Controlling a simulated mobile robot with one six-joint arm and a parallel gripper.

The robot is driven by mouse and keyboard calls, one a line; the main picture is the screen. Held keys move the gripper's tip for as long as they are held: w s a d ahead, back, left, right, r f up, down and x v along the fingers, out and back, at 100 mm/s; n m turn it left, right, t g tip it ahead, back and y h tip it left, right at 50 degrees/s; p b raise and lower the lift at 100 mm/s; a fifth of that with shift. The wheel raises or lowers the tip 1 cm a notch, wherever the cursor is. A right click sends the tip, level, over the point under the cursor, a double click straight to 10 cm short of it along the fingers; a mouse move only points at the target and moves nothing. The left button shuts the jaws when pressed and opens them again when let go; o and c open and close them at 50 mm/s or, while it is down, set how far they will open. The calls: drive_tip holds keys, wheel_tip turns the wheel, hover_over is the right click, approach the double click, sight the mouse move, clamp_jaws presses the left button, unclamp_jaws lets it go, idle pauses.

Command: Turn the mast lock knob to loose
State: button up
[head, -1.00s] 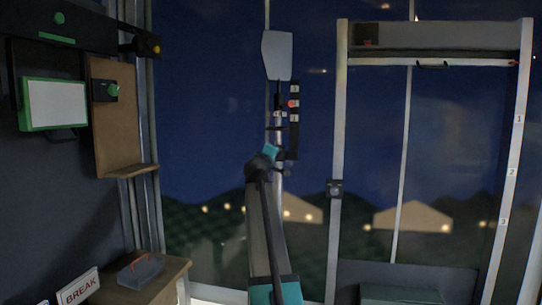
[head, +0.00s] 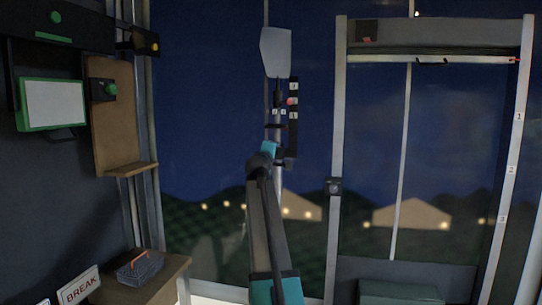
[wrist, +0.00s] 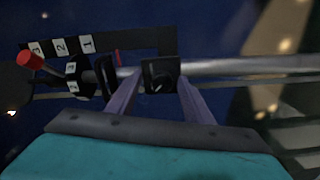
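The mast is a grey pole, upright in the head view (head: 278,185) and crossing sideways in the wrist view (wrist: 240,66). A small black knob block with a pale pointer mark, which looks like the mast lock knob (wrist: 160,76), sits at the mast between my fingers. My gripper (wrist: 160,80) has its two purple-grey fingers apart, one on each side of the knob. Whether they touch it is unclear. In the head view my gripper (head: 272,139) is at the mast, and the knob is largely hidden there.
A red-ended lever (wrist: 31,60) and a black strip numbered 1, 2, 3 (wrist: 75,46) lie beside the knob. A pale flat panel (head: 276,53) tops the mast. A grey frame (head: 338,130) with a black box (head: 333,187) stands to the right. A shelf with a caddy (head: 140,267) is at lower left.

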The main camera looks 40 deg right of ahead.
drive_tip(key=shift+w+a, duration=0.15)
drive_tip(key=shift+a, duration=0.05)
drive_tip(key=shift+f, duration=0.1)
drive_tip(key=b+v, duration=0.3)
drive_tip(key=v, duration=1.1)
drive_tip(key=shift+b, duration=0.4)
drive_tip(key=shift+w, duration=0.15)
